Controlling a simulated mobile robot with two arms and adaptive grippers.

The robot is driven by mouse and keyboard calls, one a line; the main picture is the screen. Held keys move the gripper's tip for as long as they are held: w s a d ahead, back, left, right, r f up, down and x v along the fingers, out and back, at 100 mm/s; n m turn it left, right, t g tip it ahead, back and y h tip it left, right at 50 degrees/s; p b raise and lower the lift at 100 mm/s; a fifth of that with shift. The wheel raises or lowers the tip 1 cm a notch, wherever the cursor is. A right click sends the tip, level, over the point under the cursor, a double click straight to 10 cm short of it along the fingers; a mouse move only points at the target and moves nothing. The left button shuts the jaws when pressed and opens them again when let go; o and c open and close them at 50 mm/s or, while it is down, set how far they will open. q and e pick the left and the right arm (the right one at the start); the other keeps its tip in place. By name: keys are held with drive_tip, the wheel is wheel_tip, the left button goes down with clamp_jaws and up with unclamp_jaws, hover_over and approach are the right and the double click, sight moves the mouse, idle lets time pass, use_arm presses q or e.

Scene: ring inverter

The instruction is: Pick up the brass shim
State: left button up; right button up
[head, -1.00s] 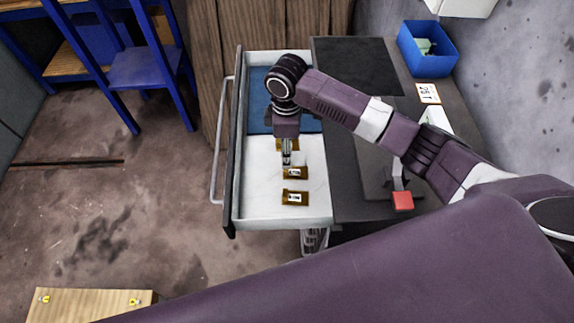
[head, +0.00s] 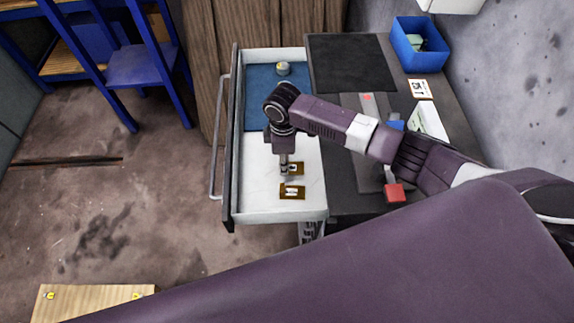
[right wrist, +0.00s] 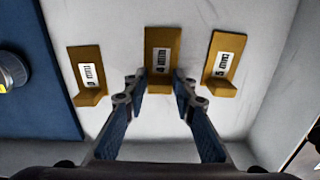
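Three brass shims with white printed labels lie in a row on the white floor of the open drawer. The right wrist view shows the left one (right wrist: 87,75), the middle one (right wrist: 162,45) and the right one (right wrist: 223,63); the print is too small to read surely. My right gripper (right wrist: 160,82) is open and empty, pointing down, with its fingertips on either side of the middle shim's near end. In the head view my right gripper (head: 285,172) is beside the middle shim (head: 296,168); the near shim (head: 292,192) is clear and the far one is hidden. My left gripper is not seen.
The drawer (head: 325,195) has raised walls around the shims. A blue mat (head: 259,100) with a round grey-yellow item (head: 283,68) fills its far part. On the dark bench are a blue bin (head: 420,45) and a red block (head: 395,193).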

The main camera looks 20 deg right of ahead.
clamp_jaws()
drive_tip(key=shift+r, duration=0.1)
drive_tip(key=shift+r, duration=0.1)
